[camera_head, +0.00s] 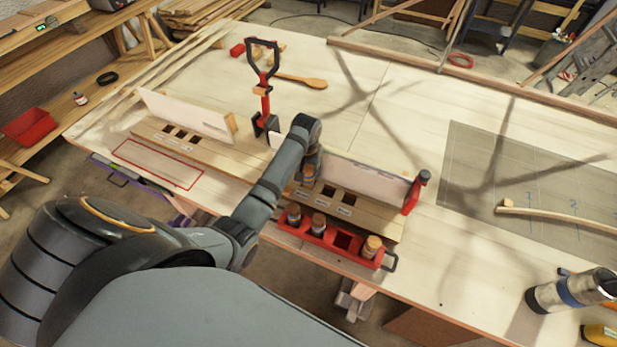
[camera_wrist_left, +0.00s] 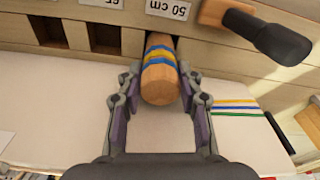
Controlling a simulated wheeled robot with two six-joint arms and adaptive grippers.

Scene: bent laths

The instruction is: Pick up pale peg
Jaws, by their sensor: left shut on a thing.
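My left gripper (camera_head: 309,168) is over the right-hand wooden rack, partly hidden by its own arm. In the wrist view it is shut on a pale wooden peg (camera_wrist_left: 160,82) with blue and yellow bands. The peg's far end is at the slotted wooden rack (camera_wrist_left: 128,42), beside the label "50 cm"; I cannot tell whether it sits in a hole. More pegs stand in the red tray (camera_head: 326,252): a banded one (camera_head: 293,213), another banded one (camera_head: 318,224) and a plain-looking one (camera_head: 372,246). My right gripper is not in view.
A red clamp (camera_head: 415,193) stands at the rack's right end. A grey mat with a bent lath (camera_head: 545,214) and a metal flask (camera_head: 570,291) are at right. The table's middle is clear.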

